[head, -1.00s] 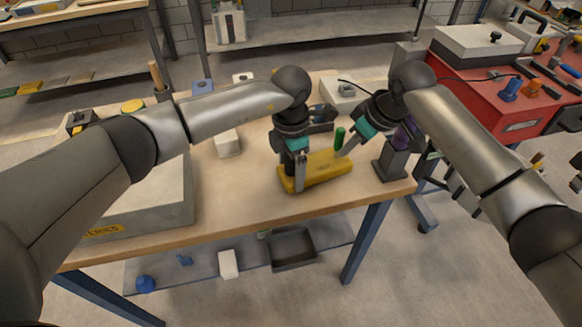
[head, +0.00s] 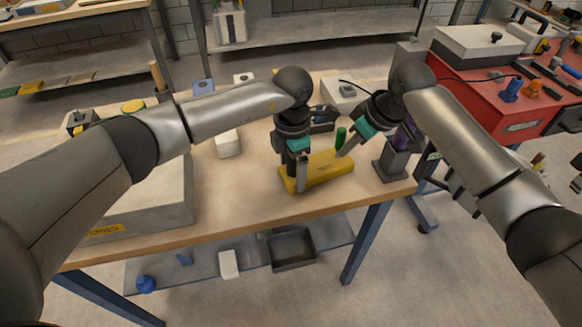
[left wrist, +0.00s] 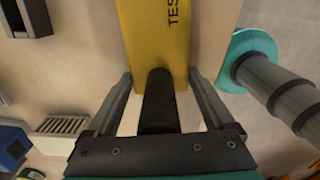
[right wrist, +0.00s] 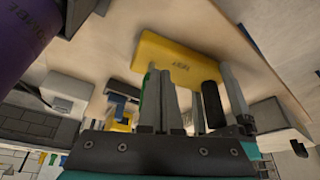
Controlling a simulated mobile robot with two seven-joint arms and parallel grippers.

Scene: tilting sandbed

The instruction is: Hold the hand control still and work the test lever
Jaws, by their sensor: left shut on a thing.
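The yellow hand control (head: 325,168) lies on the table near its front edge, its TEST lettering partly readable in the left wrist view (left wrist: 155,28). A green lever (head: 341,136) stands up at its far side. A black post (left wrist: 159,100) rises from its near end. My left gripper (head: 298,180) is shut on the yellow body, one finger along each side, with the black post between the fingers. My right gripper (right wrist: 167,75) has its fingers together, close beside the green lever, which is partly hidden behind them in the right wrist view. I cannot tell whether they touch it.
A purple-topped grey stand (head: 392,163) is close right of the hand control. A white block (head: 228,143) and a large grey box (head: 140,212) stand to the left. A red bench (head: 500,105) is at the right. The table between block and hand control is clear.

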